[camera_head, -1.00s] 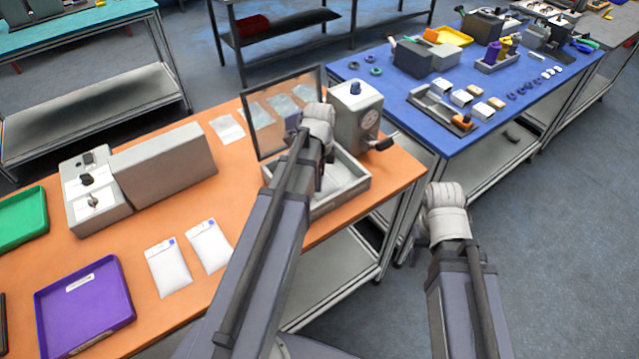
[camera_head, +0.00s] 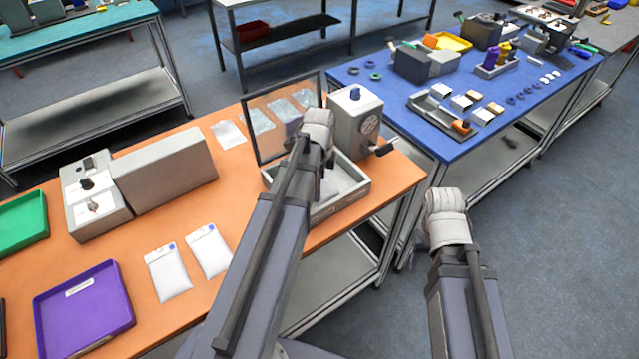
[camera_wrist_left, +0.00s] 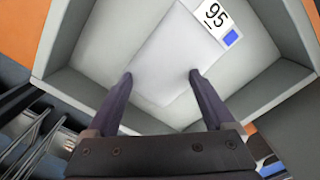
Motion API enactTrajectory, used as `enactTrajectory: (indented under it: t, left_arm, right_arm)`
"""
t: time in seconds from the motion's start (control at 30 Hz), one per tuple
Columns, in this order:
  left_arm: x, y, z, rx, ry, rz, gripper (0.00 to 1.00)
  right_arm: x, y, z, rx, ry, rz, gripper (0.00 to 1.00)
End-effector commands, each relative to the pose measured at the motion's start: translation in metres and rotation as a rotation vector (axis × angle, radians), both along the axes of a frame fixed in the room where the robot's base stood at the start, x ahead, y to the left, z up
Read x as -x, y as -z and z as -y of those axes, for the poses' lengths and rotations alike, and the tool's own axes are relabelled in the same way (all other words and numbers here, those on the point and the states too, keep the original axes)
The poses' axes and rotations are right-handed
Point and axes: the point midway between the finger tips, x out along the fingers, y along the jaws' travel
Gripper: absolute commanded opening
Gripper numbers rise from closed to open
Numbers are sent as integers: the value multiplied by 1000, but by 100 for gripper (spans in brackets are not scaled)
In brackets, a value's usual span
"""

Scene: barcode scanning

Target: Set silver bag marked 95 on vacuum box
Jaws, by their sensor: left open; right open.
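A pale silver bag (camera_wrist_left: 180,50) with a white label reading 95 and a blue square lies inside the open tray of the vacuum box (camera_wrist_left: 60,80). In the head view the vacuum box (camera_head: 356,193) stands at the right end of the orange table, its lid raised, with the bag partly hidden behind my left arm. My left gripper (camera_wrist_left: 160,76) is open over the bag, one finger at each side of its lower part; I cannot tell whether they touch it. My right gripper (camera_head: 418,243) is open and empty, beyond the table's right side.
Two white pouches (camera_head: 167,273) lie at the table's front, beside a purple tray (camera_head: 110,325). A grey machine (camera_head: 165,168) and a green tray (camera_head: 25,225) are further left. The raised clear lid (camera_head: 262,140) and a cranked grey unit (camera_head: 355,120) border the box.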

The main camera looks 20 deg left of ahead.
Motion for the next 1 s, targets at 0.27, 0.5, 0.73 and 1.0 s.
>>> enactTrajectory:
  t: [0.27, 0.5, 0.73, 1.0]
  left_arm:
    - [0, -26, 0, 0, 0, 0, 87]
    - [0, -62, 0, 0, 0, 0, 87]
    - [0, -96, 0, 0, 0, 0, 87]
    - [0, -121, 0, 0, 0, 0, 87]
  right_arm:
    - [0, -26, 0, 0, 0, 0, 50]
    - [0, -62, 0, 0, -1, 0, 50]
    - [0, -96, 0, 0, -2, 0, 50]
    - [0, -121, 0, -1, 4, 0, 50]
